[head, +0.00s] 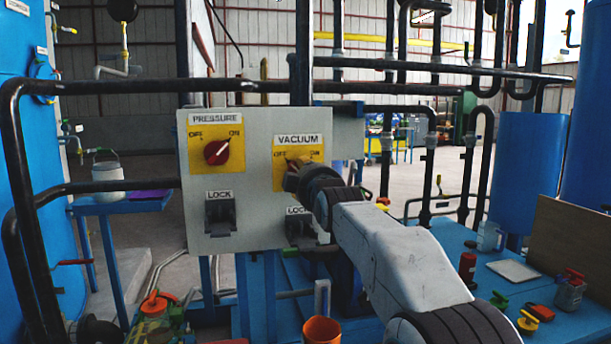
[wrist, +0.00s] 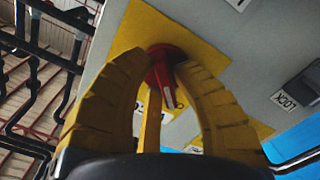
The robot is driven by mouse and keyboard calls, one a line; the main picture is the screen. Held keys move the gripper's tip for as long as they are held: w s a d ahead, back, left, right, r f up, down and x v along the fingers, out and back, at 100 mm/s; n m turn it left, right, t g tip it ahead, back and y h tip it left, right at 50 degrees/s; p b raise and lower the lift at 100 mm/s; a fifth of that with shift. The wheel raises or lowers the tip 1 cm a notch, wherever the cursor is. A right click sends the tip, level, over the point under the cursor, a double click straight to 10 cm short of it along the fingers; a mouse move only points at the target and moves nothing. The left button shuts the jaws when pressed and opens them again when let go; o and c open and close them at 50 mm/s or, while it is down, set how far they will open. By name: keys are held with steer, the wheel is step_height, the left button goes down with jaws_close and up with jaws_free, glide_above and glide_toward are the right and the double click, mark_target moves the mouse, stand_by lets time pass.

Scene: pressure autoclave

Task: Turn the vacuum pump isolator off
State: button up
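The vacuum isolator is a yellow plate (head: 314,150) under a VACUUM label, on the right of a grey panel (head: 259,122). My gripper (head: 292,178) is in front of it and hides its knob in the head view. In the wrist view the red knob (wrist: 166,72) sits on the yellow plate (wrist: 203,60), its bar pointing toward the picture's bottom. My gripper's yellow fingers (wrist: 166,62) are apart, with their tips on either side of the knob. A gap shows between the fingers and the bar; contact at the tips cannot be told.
A like red knob (head: 217,152) under a PRESSURE label is at the panel's left. Black lock hasps (head: 220,214) sit below the switches. Dark pipes (head: 90,187) run around the panel. A blue bench (head: 490,296) with small items lies at the right.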

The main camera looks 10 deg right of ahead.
steer(key=o, duration=0.4)
steer(key=shift+s, duration=0.1)
steer(key=s, duration=1.1)
steer(key=shift+s+a, duration=0.1)
steer(key=shift+s, duration=0.25)
